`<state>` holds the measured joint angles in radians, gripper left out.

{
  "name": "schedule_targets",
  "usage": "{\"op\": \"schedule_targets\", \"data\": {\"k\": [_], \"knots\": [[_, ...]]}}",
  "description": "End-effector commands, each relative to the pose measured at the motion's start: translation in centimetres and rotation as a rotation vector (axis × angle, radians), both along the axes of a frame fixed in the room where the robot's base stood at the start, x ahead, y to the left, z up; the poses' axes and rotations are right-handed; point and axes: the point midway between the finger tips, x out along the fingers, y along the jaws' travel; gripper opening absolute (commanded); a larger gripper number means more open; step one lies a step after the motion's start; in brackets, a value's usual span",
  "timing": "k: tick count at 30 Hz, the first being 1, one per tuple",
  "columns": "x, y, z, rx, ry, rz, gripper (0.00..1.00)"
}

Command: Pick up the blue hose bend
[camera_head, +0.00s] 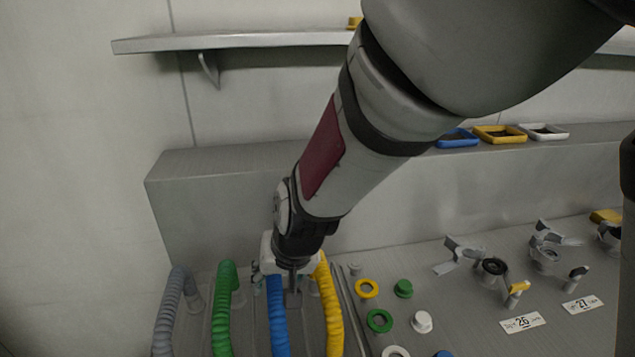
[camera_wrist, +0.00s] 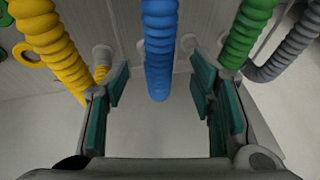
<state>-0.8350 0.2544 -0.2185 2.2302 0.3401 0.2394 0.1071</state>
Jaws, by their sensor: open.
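The blue hose bend (camera_head: 278,318) is a ribbed tube standing between the green and yellow hoses at the front of the grey bench. In the wrist view the blue hose (camera_wrist: 160,45) comes down from the top centre, and its lower end shows between my two finger pads. My gripper (camera_wrist: 157,82) is open, with teal pads on either side of the blue hose and visible gaps on both sides. In the head view my gripper (camera_head: 292,285) is low over the hose row, just behind the blue hose; its fingers are partly hidden.
A yellow hose (camera_head: 330,305) stands close on the right, a green hose (camera_head: 222,315) on the left, and a grey hose (camera_head: 168,310) farther left. Coloured rings and caps lie to the right, near numbered fittings. A grey ledge (camera_head: 215,165) rises behind, below a wall shelf (camera_head: 240,41).

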Motion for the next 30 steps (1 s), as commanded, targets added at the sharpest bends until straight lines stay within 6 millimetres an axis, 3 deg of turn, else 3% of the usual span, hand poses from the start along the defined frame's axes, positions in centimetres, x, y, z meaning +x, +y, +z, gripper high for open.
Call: {"op": "schedule_targets", "data": {"k": [7,15,23,26,30], "knots": [[0.5,0.3,-1.3,0.0,0.001,-0.001,0.51],[1.7,1.3,-4.8,-0.001,0.002,-0.001,0.51],[1.8,1.5,-5.0,0.0,-0.001,0.0,0.51],[1.8,1.5,-5.0,0.0,-0.001,0.0,0.33],[1.8,1.5,-5.0,0.0,-0.001,0.0,0.01]]}}
